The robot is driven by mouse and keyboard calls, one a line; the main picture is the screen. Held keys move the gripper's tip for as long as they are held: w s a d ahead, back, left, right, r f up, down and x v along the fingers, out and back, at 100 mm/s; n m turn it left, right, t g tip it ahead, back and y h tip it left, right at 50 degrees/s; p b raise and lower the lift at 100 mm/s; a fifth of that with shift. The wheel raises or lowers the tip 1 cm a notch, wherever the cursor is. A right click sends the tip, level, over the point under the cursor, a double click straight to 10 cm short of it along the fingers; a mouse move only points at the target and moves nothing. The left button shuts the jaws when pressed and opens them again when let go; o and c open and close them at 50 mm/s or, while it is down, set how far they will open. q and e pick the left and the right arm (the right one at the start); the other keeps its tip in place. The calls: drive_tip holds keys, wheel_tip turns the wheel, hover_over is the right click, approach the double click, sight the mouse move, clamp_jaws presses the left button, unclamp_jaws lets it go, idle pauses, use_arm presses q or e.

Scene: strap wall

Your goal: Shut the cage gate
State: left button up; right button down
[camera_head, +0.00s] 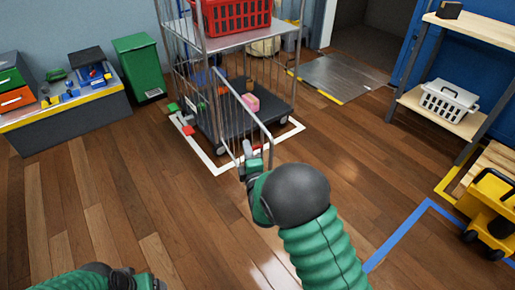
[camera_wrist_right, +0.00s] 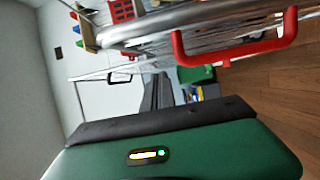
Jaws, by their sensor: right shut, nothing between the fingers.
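The wire roll cage (camera_head: 228,45) stands in the middle of the head view. Its barred gate (camera_head: 238,112) is swung out from the cage toward me, standing open. A red handle (camera_wrist_right: 235,58) on the gate frame is large in the right wrist view. In the head view the handle is a small red patch beside my right gripper (camera_head: 250,158). My right gripper is shut and empty at the gate's near edge; I cannot tell whether it touches the gate. My left gripper (camera_head: 135,281) is at the bottom left edge, its fingers not clear.
A red basket (camera_head: 235,15) sits on the cage's upper shelf and a pink block (camera_head: 250,102) lies inside below. A white floor outline (camera_head: 222,171) surrounds the cage. A green bin (camera_head: 138,68) stands left, a wooden shelf (camera_head: 440,110) right. The wooden floor at left front is clear.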

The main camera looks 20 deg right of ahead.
sight(258, 143)
drive_tip(key=d+b, duration=0.1)
drive_tip(key=d, duration=0.1)
drive_tip(key=w+d, duration=0.1)
drive_tip(key=d, duration=0.1)
drive_tip(key=shift+w+b, duration=0.1)
drive_tip(key=shift+b, duration=0.25)
